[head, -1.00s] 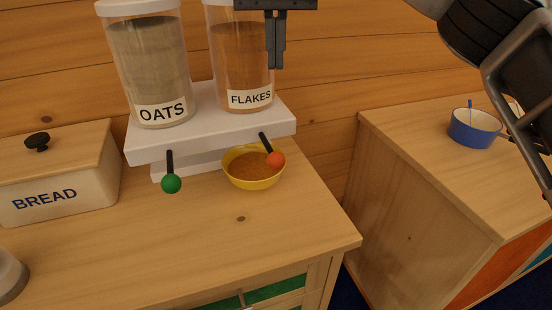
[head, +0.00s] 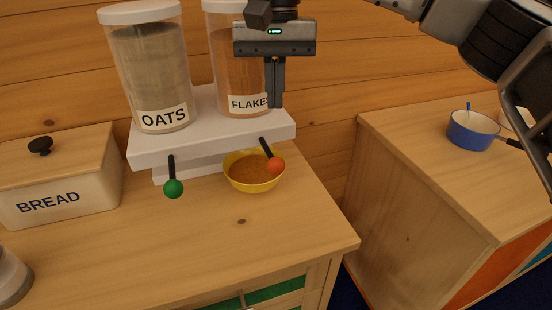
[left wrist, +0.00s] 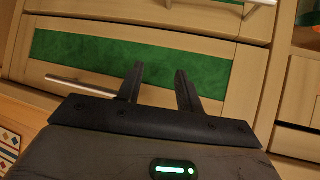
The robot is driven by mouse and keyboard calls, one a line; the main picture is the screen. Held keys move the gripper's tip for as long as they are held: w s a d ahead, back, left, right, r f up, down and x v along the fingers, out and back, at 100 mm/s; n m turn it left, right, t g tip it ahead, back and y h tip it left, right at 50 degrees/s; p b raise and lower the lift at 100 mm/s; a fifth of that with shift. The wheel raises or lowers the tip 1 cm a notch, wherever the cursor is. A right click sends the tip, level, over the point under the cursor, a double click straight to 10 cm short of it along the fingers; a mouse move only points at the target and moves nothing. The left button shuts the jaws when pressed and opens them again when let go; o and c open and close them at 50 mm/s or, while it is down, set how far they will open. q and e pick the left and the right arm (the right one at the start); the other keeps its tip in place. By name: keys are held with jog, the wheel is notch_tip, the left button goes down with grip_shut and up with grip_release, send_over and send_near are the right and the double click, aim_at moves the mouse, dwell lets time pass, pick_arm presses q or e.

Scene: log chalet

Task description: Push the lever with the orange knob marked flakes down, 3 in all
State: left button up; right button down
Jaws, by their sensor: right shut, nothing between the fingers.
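The lever with the orange knob (head: 276,165) sticks out from the white dispenser stand (head: 225,128) below the clear container marked FLAKES (head: 238,70). Its knob is in front of a yellow bowl (head: 250,182), which holds brown contents and stands under the lever. My right gripper (head: 275,106) is shut and empty, pointing down in front of the FLAKES container, above the orange knob and apart from it. It covers part of the label. My left gripper (left wrist: 160,72) shows in the left wrist view, open and empty, in front of a green-panelled drawer.
Left of the orange knob is a green-knobbed lever (head: 173,188) below the OATS container (head: 152,70). A bread box (head: 60,190) stands at the left. A blue pan (head: 472,132) is on the right-hand cabinet. The counter in front of the bowl is clear.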

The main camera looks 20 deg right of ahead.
aim_at(275, 166)
pick_arm(q)
jog(key=shift+s+a+f, duration=0.15)
jog(key=shift+s+f, duration=0.05)
jog(key=shift+f, duration=0.05)
pick_arm(e)
jog(key=shift+s+a+f, duration=0.2)
jog(key=shift+s+f, duration=0.6)
jog(key=shift+f, duration=0.15)
